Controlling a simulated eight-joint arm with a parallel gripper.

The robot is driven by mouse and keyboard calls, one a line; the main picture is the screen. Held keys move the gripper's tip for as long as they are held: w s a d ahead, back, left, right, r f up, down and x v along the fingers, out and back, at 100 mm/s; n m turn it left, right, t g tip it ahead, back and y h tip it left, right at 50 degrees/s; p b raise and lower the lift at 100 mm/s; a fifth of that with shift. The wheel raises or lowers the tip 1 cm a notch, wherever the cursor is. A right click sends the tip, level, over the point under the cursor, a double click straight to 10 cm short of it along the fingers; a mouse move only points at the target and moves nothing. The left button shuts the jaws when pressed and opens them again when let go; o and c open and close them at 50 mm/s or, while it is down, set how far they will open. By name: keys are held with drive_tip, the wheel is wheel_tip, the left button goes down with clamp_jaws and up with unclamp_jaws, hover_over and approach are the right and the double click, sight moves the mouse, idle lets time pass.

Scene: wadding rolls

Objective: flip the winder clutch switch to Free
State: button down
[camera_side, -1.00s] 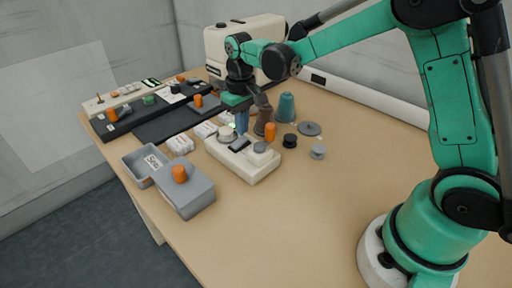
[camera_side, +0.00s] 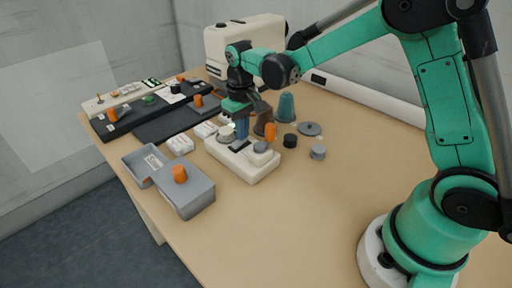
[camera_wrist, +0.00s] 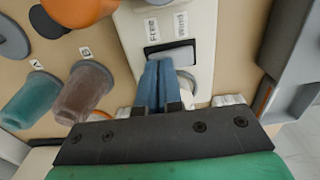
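The winder is a cream box (camera_side: 246,168) near the middle of the table. Its dark rocker switch (camera_wrist: 170,48) shows in the wrist view just beyond my fingertips, with two small printed labels (camera_wrist: 166,26) above it. The left label seems to read FREE; the right one is hard to read. My gripper (camera_side: 242,137) is over the winder, pointing down. Its two blue fingers (camera_wrist: 160,66) are together with nothing between them. The fingertips overlap the near edge of the switch in the wrist view; I cannot tell whether they touch it.
An orange spool (camera_side: 270,132), a brown cone (camera_side: 262,117) and a teal cone (camera_side: 285,108) stand close to my gripper. A grey box (camera_side: 196,196) with an orange knob (camera_side: 180,174) lies front left. A cream machine (camera_side: 218,48) stands behind.

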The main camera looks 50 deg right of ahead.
drive_tip(key=shift+f, duration=0.15)
drive_tip(key=shift+r, duration=3.5)
drive_tip(key=shift+s+r, duration=0.15)
drive_tip(key=s+r+t, duration=0.1)
drive_tip(key=s+t, duration=0.6)
drive_tip(key=s, duration=0.5)
drive_tip(key=shift+a+r, duration=0.3)
drive_tip(key=shift+r, duration=0.05)
